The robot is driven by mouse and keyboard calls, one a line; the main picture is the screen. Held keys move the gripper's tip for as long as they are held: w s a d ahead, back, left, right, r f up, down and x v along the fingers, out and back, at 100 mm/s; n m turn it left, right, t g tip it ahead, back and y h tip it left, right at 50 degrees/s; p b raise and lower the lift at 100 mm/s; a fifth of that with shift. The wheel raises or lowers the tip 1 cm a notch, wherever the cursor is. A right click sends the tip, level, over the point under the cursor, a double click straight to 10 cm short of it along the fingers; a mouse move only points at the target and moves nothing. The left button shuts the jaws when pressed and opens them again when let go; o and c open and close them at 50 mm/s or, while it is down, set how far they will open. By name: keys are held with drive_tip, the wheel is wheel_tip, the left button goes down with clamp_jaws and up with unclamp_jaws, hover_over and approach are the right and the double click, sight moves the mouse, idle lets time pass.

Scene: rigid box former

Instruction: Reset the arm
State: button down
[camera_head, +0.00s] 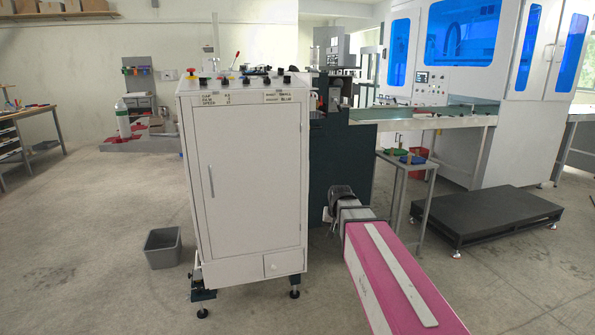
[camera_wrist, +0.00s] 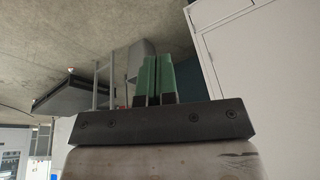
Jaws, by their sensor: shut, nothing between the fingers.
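My gripper (camera_wrist: 155,80) shows in the wrist view with its two dark green fingers together and nothing between them. It points out over the floor, with the white cabinet (camera_wrist: 268,80) to the right in that picture, apart from the fingertips. The wrist picture appears upside down, with the floor at the top. In the head view I cannot make out the green fingers.
The white control cabinet (camera_head: 247,190) stands left of centre, with a grey bin (camera_head: 163,248) on the floor beside it. A small metal table (camera_head: 408,163) and a low black platform (camera_head: 487,217) stand to the right. The left floor is largely clear.

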drive_tip(key=s+d+f+n+g, duration=0.1)
drive_tip(key=s+d+f+g, duration=0.2)
drive_tip(key=s+f, duration=1.1)
drive_tip(key=s+d, duration=0.2)
drive_tip(key=s, duration=0.1)
drive_tip(key=shift+s+d+f+h, duration=0.15)
drive_tip(key=shift+s+f+h, duration=0.05)
drive_tip(key=shift+f+h, duration=0.1)
drive_tip(key=shift+w, duration=0.1)
